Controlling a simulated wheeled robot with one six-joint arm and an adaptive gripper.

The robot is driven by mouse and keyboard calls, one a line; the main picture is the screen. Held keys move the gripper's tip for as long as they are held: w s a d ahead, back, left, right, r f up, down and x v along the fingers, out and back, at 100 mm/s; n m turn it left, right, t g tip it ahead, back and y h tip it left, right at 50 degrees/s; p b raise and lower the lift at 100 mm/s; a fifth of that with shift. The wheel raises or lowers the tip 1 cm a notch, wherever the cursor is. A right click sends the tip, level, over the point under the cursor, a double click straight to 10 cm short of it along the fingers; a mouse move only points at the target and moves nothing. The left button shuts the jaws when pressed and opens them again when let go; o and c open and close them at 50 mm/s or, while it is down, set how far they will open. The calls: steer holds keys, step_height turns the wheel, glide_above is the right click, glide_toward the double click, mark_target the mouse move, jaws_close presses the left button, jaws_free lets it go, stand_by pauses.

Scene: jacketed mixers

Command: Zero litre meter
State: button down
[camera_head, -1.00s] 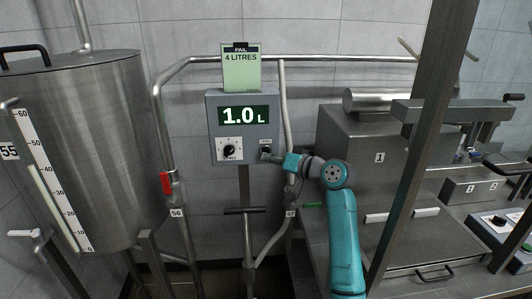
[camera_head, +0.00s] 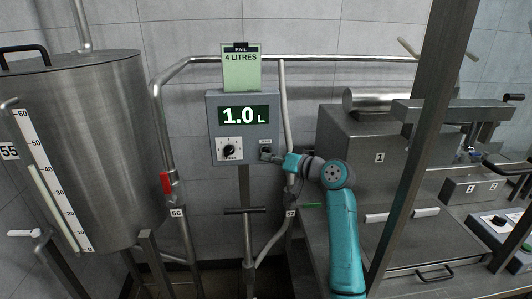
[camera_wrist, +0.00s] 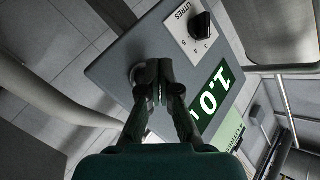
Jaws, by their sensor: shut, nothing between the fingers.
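The litre meter (camera_head: 213,130) is a grey box on a post. Its green display (camera_head: 245,116) reads 1.0 L. A black dial (camera_head: 229,149) on a white plate sits at its lower left. A small button (camera_head: 265,152) with a label sits at its lower right. My gripper (camera_head: 277,158) is shut and empty, with its tips at the lower right corner of the meter. In the wrist view my gripper (camera_wrist: 158,68) is in front of a round button collar (camera_wrist: 135,74) and partly hides it. I cannot tell whether the tips touch the button.
A green card (camera_head: 241,72) above the meter reads PAIL 4 LITRES. A steel tank (camera_head: 95,150) with a level scale stands left. A red-handled valve (camera_head: 166,182) is on the pipe below. Steel machines (camera_head: 375,150) stand right, and pipes run close behind my gripper.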

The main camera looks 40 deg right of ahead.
steer(key=shift+w+d, duration=0.1)
steer(key=shift+w, duration=0.05)
steer(key=shift+w+d, duration=0.15)
steer(key=shift+w, duration=0.05)
steer(key=shift+w+d, duration=0.25)
steer(key=shift+w, duration=0.1)
stand_by(0.9)
stand_by(0.3)
steer(key=shift+s+a, duration=0.5)
steer(key=shift+s, duration=0.2)
steer(key=shift+s+a, duration=0.7)
steer(key=shift+s, duration=0.35)
steer(key=shift+s+a, duration=0.7)
steer(key=shift+s, duration=0.35)
